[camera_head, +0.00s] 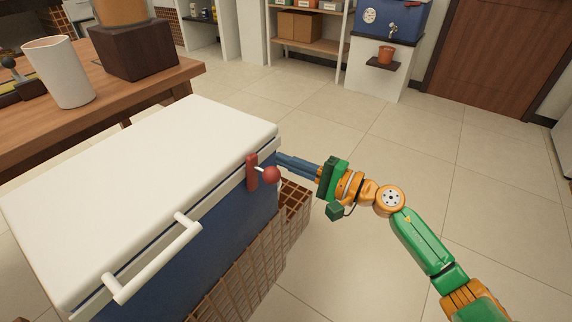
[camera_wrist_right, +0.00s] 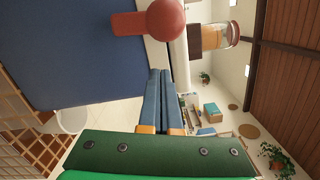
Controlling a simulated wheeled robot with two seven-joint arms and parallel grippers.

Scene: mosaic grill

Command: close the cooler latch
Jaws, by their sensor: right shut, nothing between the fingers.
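The cooler has a white lid (camera_head: 140,150) and a blue body (camera_head: 225,220); the lid lies down on the body. A red latch (camera_head: 252,172) with a round red knob (camera_head: 271,175) sits on the cooler's front near the right corner. My right gripper (camera_head: 282,160) is shut and empty, its blue fingers just behind and right of the knob, close to the cooler's corner. In the right wrist view the latch knob (camera_wrist_right: 165,18) is above the shut fingertips (camera_wrist_right: 161,72), with a visible gap between. My left gripper is out of view.
A white handle (camera_head: 155,258) sticks out from the cooler's front. A brown lattice basket (camera_head: 250,265) is below the cooler. A wooden table (camera_head: 150,85) with a white cup (camera_head: 60,72) stands behind left. The tiled floor to the right is clear.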

